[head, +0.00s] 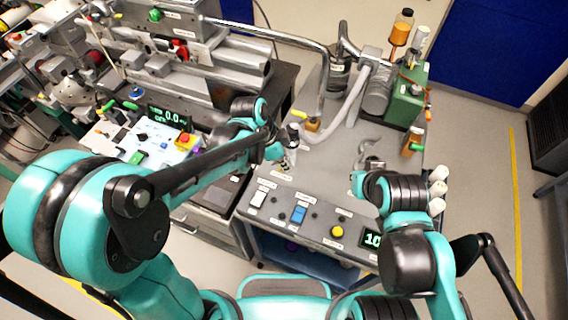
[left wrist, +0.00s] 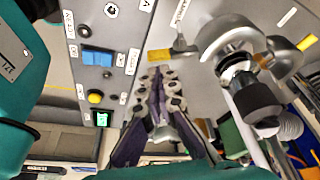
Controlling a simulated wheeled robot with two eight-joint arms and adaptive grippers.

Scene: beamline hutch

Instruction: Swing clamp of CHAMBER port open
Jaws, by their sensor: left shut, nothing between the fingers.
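My left gripper (head: 290,156) is above the left part of the grey bench top in the head view, close to the end of a grey hose. In the left wrist view its dark, jointed fingers (left wrist: 160,105) are together, with nothing visible between them. To their right is a round metal clamp or flange part (left wrist: 232,38), with a black fitting (left wrist: 254,100) below it. A curved metal clamp piece (head: 370,148) shows on the bench in the head view. I cannot read which port is CHAMBER.
The bench front carries a blue switch (head: 298,214), a yellow button (head: 337,231) and a green display (head: 371,239). The grey hose (head: 345,108) runs back to a green pump (head: 405,98). White cylinders (head: 438,188) stand at the right edge. Heavy machinery fills the left.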

